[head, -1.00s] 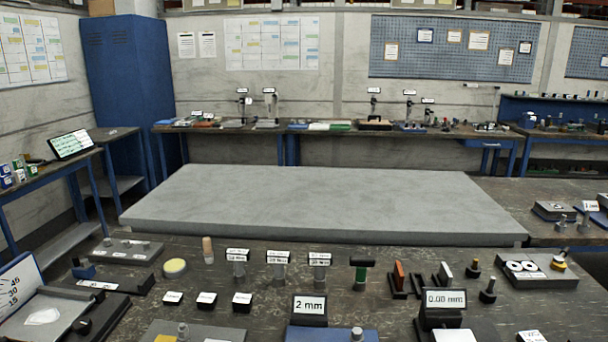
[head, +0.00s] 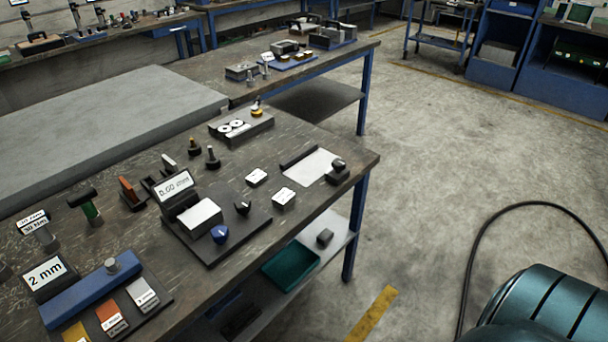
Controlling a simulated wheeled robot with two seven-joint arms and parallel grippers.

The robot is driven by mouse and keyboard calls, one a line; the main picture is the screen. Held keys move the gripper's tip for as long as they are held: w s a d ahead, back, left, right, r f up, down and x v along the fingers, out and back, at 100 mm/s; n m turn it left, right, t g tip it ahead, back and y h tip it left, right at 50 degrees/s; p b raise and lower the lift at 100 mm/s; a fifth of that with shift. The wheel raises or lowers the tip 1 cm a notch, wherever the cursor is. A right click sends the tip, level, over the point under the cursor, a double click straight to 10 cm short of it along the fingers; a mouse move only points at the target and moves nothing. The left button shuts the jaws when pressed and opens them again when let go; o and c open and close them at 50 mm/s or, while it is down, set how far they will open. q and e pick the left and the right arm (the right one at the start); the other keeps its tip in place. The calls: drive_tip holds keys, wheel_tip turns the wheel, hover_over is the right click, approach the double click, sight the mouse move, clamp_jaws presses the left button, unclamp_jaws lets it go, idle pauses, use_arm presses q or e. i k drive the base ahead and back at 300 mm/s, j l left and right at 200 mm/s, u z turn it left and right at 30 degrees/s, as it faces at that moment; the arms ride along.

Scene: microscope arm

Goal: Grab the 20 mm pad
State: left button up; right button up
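I cannot pick out the 20 mm pad for certain, as the small labels are too blurred to read. Two small dark blocks with white labelled tops stand right of the middle of the bench: a farther block (head: 256,177) and a nearer block (head: 284,198). At the bottom left, a yellow block (head: 77,333), an orange block (head: 112,319) and a grey-white block (head: 142,295) lie in a row beside a blue bar (head: 85,291), by a sign (head: 45,273) reading 2 mm. Neither of my grippers is in view.
A gauge with a display (head: 174,185) stands on a dark plate mid-bench. A white plate (head: 309,165) with a black clamp lies near the bench's right edge. A teal tray (head: 290,265) sits on the lower shelf. Open floor (head: 440,190) lies to the right.

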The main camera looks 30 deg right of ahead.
sight(257, 177)
drive_tip(key=z, duration=0.75)
drive_tip(key=i+l+z, duration=0.45)
drive_tip(key=i+l, duration=0.15)
drive_tip(key=i, duration=0.15)
